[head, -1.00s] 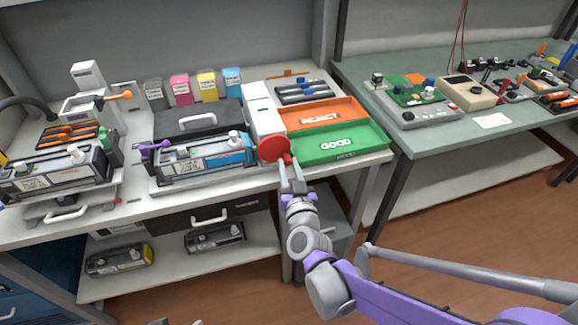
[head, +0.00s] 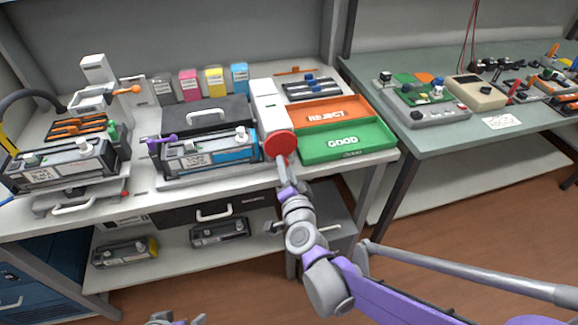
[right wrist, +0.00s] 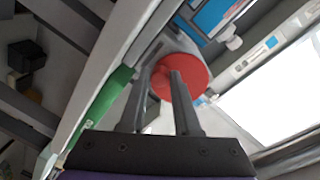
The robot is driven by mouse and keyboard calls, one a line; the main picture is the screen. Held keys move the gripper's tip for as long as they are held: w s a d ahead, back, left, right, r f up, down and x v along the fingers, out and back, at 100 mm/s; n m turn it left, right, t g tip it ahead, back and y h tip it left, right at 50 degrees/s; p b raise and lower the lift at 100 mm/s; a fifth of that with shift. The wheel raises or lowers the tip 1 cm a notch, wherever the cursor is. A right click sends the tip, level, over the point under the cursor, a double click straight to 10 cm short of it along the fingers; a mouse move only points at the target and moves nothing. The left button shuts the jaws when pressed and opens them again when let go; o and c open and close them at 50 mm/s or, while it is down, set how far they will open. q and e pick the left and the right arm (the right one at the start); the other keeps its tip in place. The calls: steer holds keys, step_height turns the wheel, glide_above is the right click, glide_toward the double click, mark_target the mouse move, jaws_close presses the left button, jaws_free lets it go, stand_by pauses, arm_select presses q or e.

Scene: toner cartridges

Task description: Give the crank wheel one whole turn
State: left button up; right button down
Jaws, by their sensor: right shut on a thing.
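The crank wheel (head: 280,143) is a red disc on the front end of a white box-shaped unit (head: 268,100) at the table's front edge. My right gripper (head: 282,163) reaches up to the wheel's lower edge from the front. In the right wrist view the red wheel (right wrist: 192,72) lies just past the fingertips, and the right gripper (right wrist: 162,78) is shut on the wheel's handle, which is mostly hidden between the fingers. My left gripper (head: 175,319) shows only as grey tips at the bottom edge of the head view; its opening is unclear.
A green GOOD tray (head: 372,145) and an orange REJECT tray (head: 352,109) sit right of the wheel. A toner cartridge (head: 205,156) lies close on the left. Shelves are below the tabletop. The floor in front is clear.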

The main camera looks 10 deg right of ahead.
mark_target(268, 151)
steer(key=m, duration=0.2)
steer(key=a+m+p, duration=0.1)
steer(key=m, duration=0.2)
steer(key=a+r+m+y+p, duration=0.1)
steer(key=m, duration=0.1)
steer(key=shift+a, duration=0.1)
steer(key=m, duration=0.1)
steer(key=m+p, duration=0.1)
steer(key=r+m+p, duration=0.1)
steer(key=shift+a+m+y, duration=0.25)
steer(key=shift+m+y, duration=0.05)
steer(key=shift+y, duration=0.1)
steer(key=shift+a+r+m+y+p, duration=0.1)
steer(key=shift+r+m+y+p, duration=0.1)
steer(key=shift+m+p, duration=0.75)
steer(key=shift+a+r+m+y+p, duration=0.1)
steer(key=shift+r+m+p, duration=0.1)
steer(key=shift+m+p, duration=0.75)
steer(key=c, duration=0.6)
jaws_free()
steer(key=shift+c, duration=0.2)
